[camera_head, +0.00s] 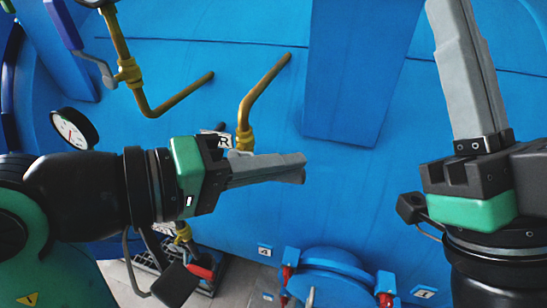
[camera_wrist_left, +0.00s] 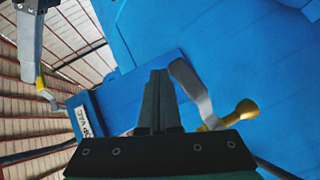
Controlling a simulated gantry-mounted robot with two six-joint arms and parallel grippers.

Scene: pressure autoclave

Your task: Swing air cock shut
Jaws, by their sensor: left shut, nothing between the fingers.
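My left gripper (camera_head: 303,166) is shut and empty, pointing right in front of the blue vessel. Its shut fingers (camera_wrist_left: 160,75) stand upright in the left wrist view. Behind it in the head view is a yellow valve and pipe (camera_head: 245,133), with a label ending in "R" (camera_head: 224,140) partly covered by the gripper. The air cock's handle is mostly hidden there. In the left wrist view a bent grey lever (camera_wrist_left: 192,92) lies just right of the fingers, by a yellow fitting (camera_wrist_left: 240,115); I cannot tell if they touch. My right gripper (camera_head: 445,8) points up, apparently shut and empty.
Another yellow valve (camera_head: 130,72) with a blue handle (camera_head: 62,24) is at upper left, above a round gauge (camera_head: 73,130). A red handle (camera_head: 200,271) is below my left gripper. A blue flanged port (camera_head: 330,262) sits at the bottom. The vessel wall lies behind both arms.

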